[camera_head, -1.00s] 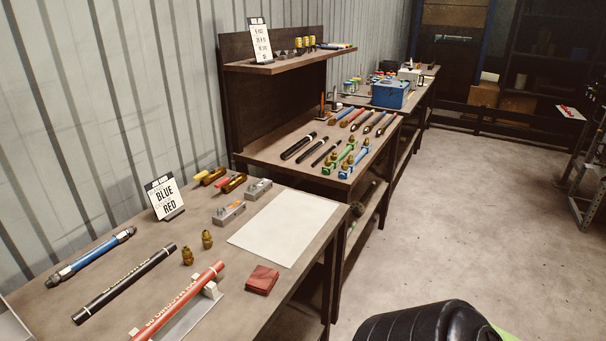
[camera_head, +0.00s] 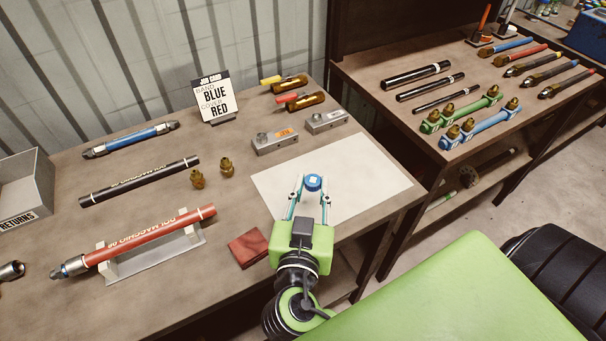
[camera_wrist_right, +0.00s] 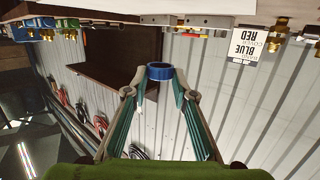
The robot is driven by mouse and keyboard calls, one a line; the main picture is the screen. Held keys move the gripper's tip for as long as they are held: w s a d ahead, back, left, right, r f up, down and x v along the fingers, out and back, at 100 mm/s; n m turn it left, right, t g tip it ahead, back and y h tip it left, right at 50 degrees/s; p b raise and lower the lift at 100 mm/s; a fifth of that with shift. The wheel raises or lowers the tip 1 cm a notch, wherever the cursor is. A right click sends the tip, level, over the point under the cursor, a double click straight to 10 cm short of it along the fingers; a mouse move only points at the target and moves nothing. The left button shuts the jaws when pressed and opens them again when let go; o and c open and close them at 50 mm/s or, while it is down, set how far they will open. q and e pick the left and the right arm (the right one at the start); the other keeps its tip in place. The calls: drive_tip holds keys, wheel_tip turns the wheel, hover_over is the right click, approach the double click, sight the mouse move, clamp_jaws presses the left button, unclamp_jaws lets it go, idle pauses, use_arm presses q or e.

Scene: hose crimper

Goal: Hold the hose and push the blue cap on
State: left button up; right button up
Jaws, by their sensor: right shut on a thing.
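The red hose (camera_head: 155,237) lies on a grey cradle (camera_head: 150,262) on the table at the left. The wrist view shows the blue cap (camera_wrist_right: 160,72) between the fingertips, apart from the hose. My left gripper is not in view.
A black hose (camera_head: 140,182), brass fittings (camera_head: 198,179) and a job card (camera_head: 215,97) are behind. The white sheet (camera_head: 350,165) is otherwise bare. A returns bin (camera_head: 42,185) stands far left.

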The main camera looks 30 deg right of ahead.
drive_tip(key=a+r+m+g+h, duration=0.3)
drive_tip(key=shift+s+a+r, duration=0.15)
drive_tip(key=shift+a+r, duration=0.2)
drive_tip(key=shift+r, duration=0.05)
